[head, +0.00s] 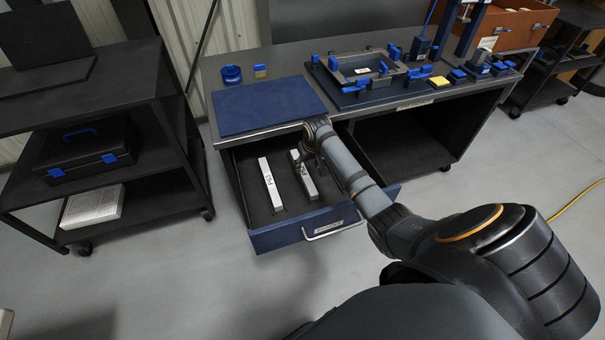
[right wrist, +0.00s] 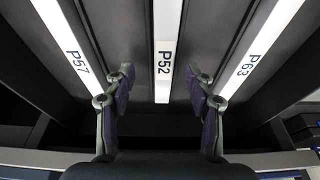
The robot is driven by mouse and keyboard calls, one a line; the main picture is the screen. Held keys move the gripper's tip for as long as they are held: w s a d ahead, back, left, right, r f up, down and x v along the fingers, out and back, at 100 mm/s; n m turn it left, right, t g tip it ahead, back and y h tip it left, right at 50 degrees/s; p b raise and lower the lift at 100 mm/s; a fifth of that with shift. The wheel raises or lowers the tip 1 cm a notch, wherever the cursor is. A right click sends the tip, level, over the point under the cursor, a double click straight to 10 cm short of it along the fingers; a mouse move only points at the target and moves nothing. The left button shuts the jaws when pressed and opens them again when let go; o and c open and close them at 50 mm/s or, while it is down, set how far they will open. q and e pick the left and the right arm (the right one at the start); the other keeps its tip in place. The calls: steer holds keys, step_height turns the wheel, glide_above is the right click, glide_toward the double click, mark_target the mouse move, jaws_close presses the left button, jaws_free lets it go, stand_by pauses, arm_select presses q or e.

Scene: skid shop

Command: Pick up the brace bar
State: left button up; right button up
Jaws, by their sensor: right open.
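Pale labelled bars lie in the open drawer (head: 288,226) under the bench. The bar marked P63 (head: 270,186) lies at the left in the head view, and another pale bar (head: 307,185) lies to its right, partly under my right gripper (head: 306,160). The right wrist view shows three bars: P57 (right wrist: 68,48) at left, P52 (right wrist: 166,50) in the middle and P63 (right wrist: 258,50) at right. There my right gripper (right wrist: 161,84) is open and empty, its fingers either side of the P52 bar's line. Which bar is the brace bar is not shown. My left gripper is out of view.
Dark dividers separate the bars in the wrist view. A blue mat (head: 268,106) and a blue fixture (head: 365,75) with clamps are on the bench above the drawer. A black shelf cart (head: 165,125) stands at left. The floor before the drawer is clear.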

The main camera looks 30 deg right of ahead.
mark_target(303, 171)
steer(key=shift+w+f, duration=0.25)
steer(key=shift+f, duration=0.15)
steer(key=shift+w+f, duration=0.15)
steer(key=shift+f, duration=0.15)
steer(key=f, duration=0.1)
steer(key=w+f, duration=0.1)
steer(key=w+f+b, duration=0.1)
steer(key=shift+a+f, duration=0.1)
steer(key=shift+f, duration=0.4)
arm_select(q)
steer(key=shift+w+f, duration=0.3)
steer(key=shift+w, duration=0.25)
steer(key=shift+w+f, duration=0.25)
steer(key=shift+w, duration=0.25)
arm_select(e)
steer(key=shift+c, duration=0.4)
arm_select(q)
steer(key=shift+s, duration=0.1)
arm_select(e)
jaws_close()
